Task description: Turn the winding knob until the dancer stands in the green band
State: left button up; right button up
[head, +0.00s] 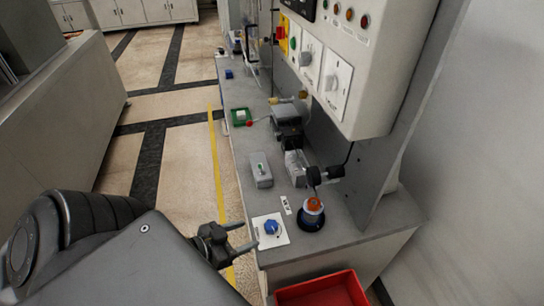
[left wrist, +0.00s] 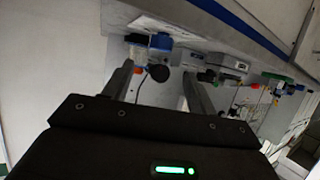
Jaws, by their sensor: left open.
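A blue knob (head: 271,228) sits on a white plate (head: 262,240) near the front end of the grey bench; I take it for the winding knob. My left gripper (head: 250,234) is open and empty, just left of the plate, its fingers pointing towards the knob and apart from it. In the left wrist view the blue knob (left wrist: 161,41) shows ahead, between the lines of the two open fingers (left wrist: 156,84). An orange-topped spool with a dark blue base (head: 313,212) stands right of the knob. I cannot make out the dancer or a green band. My right gripper is out of view.
A control cabinet (head: 340,70) overhangs the bench's right side. A red bin (head: 322,290) is below the bench's front end. The floor left of the yellow line (head: 216,160) is clear.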

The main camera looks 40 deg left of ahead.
aim_at(270, 226)
pick_arm(q)
jog(key=p+x, duration=0.2)
jog(key=x, duration=0.7)
jog(key=shift+w+d+f, duration=0.1)
jog(key=shift+w, duration=0.1)
jog(key=shift+w+d+f, duration=0.15)
jog(key=shift+w+f, duration=0.15)
jog(key=shift+w, duration=0.3)
jog(key=shift+c, duration=0.4)
jog(key=c, duration=0.9)
